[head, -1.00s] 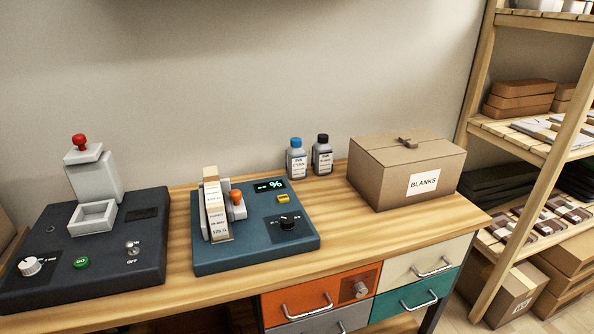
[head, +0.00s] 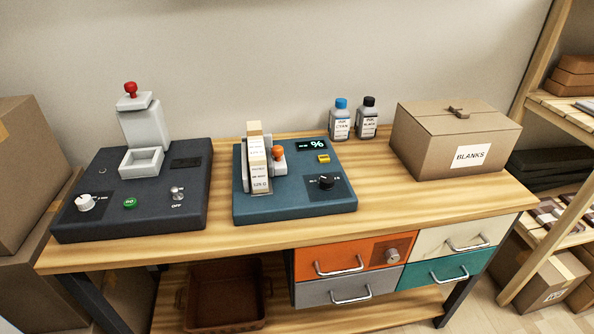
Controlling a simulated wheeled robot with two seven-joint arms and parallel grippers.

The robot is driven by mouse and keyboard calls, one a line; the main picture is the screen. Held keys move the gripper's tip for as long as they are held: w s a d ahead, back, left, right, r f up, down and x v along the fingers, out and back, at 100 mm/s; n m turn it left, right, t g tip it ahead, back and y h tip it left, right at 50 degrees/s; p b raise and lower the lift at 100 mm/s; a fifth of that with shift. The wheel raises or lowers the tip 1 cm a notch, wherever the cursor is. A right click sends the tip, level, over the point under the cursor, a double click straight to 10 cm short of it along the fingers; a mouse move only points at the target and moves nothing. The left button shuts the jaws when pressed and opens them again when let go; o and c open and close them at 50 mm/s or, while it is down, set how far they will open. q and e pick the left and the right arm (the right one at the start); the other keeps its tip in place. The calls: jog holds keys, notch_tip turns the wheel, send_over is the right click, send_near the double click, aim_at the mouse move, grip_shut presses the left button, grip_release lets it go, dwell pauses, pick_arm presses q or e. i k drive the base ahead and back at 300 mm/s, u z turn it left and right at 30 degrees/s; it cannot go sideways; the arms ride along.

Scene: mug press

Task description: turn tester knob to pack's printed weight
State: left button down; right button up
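The blue tester (head: 300,206) sits on the wooden bench near its middle. Its black knob (head: 326,182) is at the front right of its top, on a dark dial plate. A small display (head: 312,144) shows a % sign, and a yellow button (head: 323,158) sits below it. A pale pack (head: 258,165) with printed lines stands tilted in the tester's white holder, beside an orange-topped lever (head: 278,153). Neither of my grippers is in the head view.
A dark press (head: 135,195) with a red-topped handle stands left of the tester. Two ink bottles (head: 340,121) and a BLANKS carton (head: 455,140) stand to the right. Drawers (head: 347,262) hang under the bench. The bench strip right of the tester is clear.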

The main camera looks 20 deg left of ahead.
aim_at(327, 181)
jog(key=u, duration=0.6)
jog(key=i, duration=0.4)
jog(key=u, duration=0.9)
